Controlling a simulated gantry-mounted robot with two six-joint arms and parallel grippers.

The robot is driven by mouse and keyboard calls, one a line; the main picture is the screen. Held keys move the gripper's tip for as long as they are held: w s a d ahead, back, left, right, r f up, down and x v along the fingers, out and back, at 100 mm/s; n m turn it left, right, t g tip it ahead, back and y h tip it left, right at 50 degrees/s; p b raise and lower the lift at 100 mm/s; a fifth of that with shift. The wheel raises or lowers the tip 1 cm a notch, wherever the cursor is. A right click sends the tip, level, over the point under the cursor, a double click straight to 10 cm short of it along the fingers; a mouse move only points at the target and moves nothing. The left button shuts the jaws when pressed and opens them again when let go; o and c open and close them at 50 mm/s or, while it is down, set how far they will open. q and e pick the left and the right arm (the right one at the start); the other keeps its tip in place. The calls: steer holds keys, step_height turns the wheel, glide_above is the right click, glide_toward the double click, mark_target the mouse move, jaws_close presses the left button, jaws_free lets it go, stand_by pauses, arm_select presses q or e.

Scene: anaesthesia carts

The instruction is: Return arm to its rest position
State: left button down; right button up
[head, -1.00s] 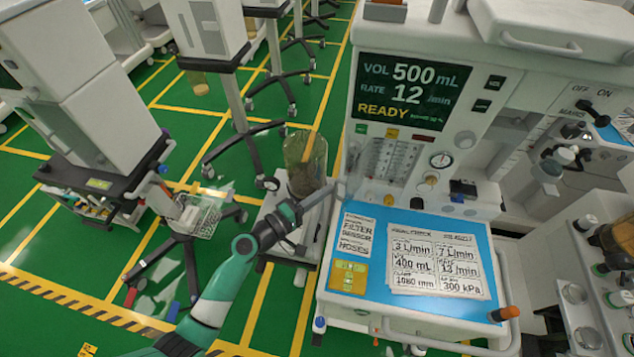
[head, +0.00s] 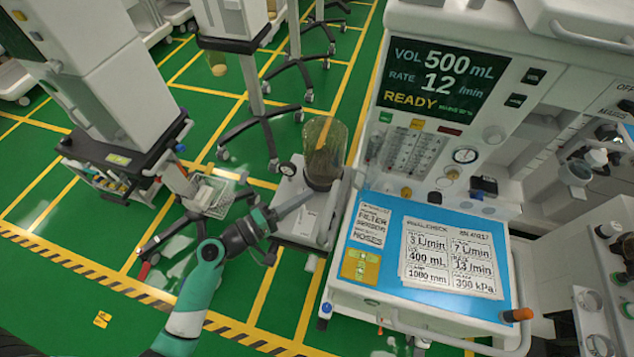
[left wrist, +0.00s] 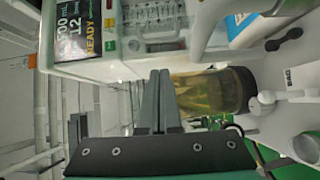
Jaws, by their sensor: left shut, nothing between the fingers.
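My left arm comes in from the bottom left of the head view, and its gripper (head: 296,203) is shut and empty. The gripper is in the air in front of a small white stand that carries a clear, yellowish canister (head: 325,150). In the left wrist view the two grey fingers (left wrist: 161,80) are together with nothing between them, and the canister (left wrist: 212,90) shows just right of them. No contact with the canister is visible. My right gripper is not in either view.
The anaesthesia cart (head: 430,310) with a blue top and printed cards stands right of the gripper. Its screen (head: 435,80) reads READY. A tall white cart (head: 115,90) and wheeled stands are at the left and back. Green floor with yellow lines is open at the lower left.

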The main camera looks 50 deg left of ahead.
arm_select(q)
steer(key=shift+s+d, duration=0.15)
steer(key=shift+s, duration=0.35)
